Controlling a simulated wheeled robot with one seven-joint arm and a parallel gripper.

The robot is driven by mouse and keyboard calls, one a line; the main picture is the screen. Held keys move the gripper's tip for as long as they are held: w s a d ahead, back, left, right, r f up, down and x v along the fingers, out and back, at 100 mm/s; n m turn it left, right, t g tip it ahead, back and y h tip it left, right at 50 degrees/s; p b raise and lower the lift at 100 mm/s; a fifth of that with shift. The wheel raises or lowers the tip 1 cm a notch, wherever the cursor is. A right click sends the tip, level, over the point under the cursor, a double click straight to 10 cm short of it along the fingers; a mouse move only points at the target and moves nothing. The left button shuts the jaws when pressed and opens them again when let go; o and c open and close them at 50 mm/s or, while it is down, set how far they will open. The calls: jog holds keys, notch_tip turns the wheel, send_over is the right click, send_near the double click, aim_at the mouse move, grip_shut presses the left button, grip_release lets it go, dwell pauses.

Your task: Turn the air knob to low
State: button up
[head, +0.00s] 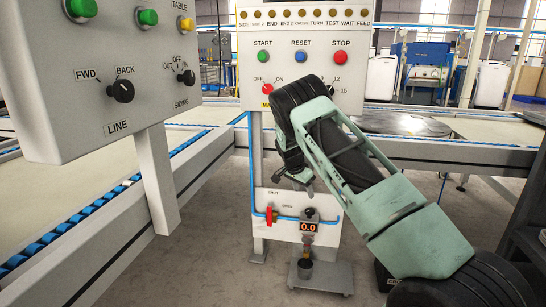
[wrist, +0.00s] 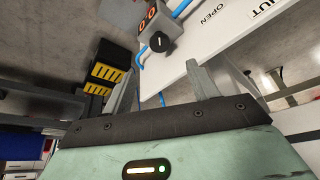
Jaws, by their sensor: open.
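The air knob (head: 310,213) is a small black knob on the lower part of the white panel, just above a small orange display reading 0.0 (head: 308,227). In the wrist view the black knob (wrist: 160,43) shows a white pointer mark, and the display (wrist: 147,17) beside it looks upside down. My gripper (wrist: 162,69) is open and empty, its two grey fingers apart. The knob appears beyond the fingertips, between them in the picture, and not touched. In the head view my gripper (head: 303,182) is above the knob and mostly hidden by my wrist.
A red valve handle (head: 270,215) with SHUT and OPEN labels sits left of the knob. Blue pipes run along the panel. The upper panel (head: 300,30) carries buttons and a red OFF/ON knob (head: 267,89). A control box (head: 110,70) stands at left, with conveyors around.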

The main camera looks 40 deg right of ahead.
jog(key=s+a+r+n+y+p, duration=0.1)
jog(key=a+r+n+y+p, duration=0.1)
jog(key=a+r+p, duration=0.7)
jog(key=shift+s+a+r+n+t, duration=0.3)
jog(key=shift+a+r+n, duration=0.6)
jog(key=shift+a+r, duration=2.3)
jog(key=shift+d, duration=0.1)
